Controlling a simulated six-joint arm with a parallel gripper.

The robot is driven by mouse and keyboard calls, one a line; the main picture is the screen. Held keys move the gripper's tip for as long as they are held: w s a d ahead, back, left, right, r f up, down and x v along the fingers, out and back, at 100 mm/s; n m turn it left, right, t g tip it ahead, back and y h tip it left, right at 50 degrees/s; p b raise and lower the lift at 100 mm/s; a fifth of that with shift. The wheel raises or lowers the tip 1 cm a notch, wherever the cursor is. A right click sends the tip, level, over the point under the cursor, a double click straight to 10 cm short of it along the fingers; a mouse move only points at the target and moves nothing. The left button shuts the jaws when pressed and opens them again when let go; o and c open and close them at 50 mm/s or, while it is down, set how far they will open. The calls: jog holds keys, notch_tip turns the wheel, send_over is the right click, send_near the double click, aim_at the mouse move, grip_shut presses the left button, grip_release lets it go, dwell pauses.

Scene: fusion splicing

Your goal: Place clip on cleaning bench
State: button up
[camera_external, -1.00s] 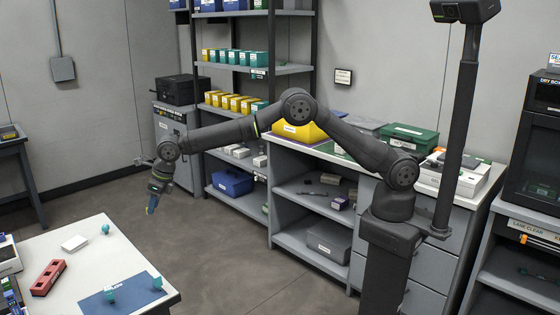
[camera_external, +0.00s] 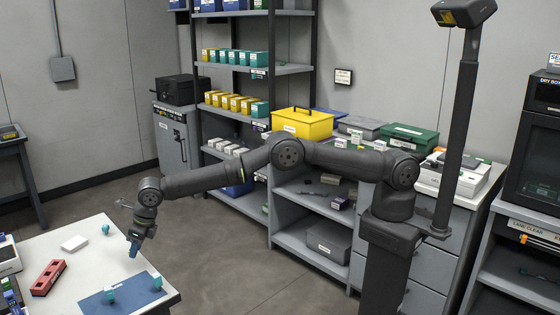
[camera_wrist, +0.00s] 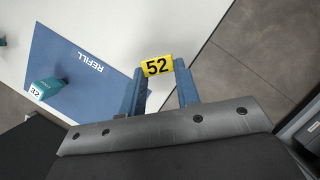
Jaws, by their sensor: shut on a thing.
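My gripper (camera_external: 134,250) is over the right edge area of a white-topped bench (camera_external: 95,262) at the lower left. The clip's body is mostly hidden behind the tag and fingers. The bench has a blue mat (camera_external: 128,300), lettered REFILL in the wrist view (camera_wrist: 88,84). Whether the bench is the cleaning bench cannot be read. The held clip appears above the bench edge, apart from the mat.
Teal clips stand on the mat (camera_external: 111,296) (camera_external: 157,282); one tagged 32 shows in the wrist view (camera_wrist: 45,90). Another teal piece (camera_external: 105,229), a white box (camera_external: 74,243) and a red holder (camera_external: 48,277) are on the bench. Open floor (camera_external: 220,275) lies right of it.

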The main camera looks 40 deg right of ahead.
aim_at(136, 264)
jog(key=shift+f, duration=1.7)
jog(key=shift+f, duration=0.15)
jog(key=o, duration=0.9)
jog(key=v, duration=1.2)
jog(key=x, duration=1.2)
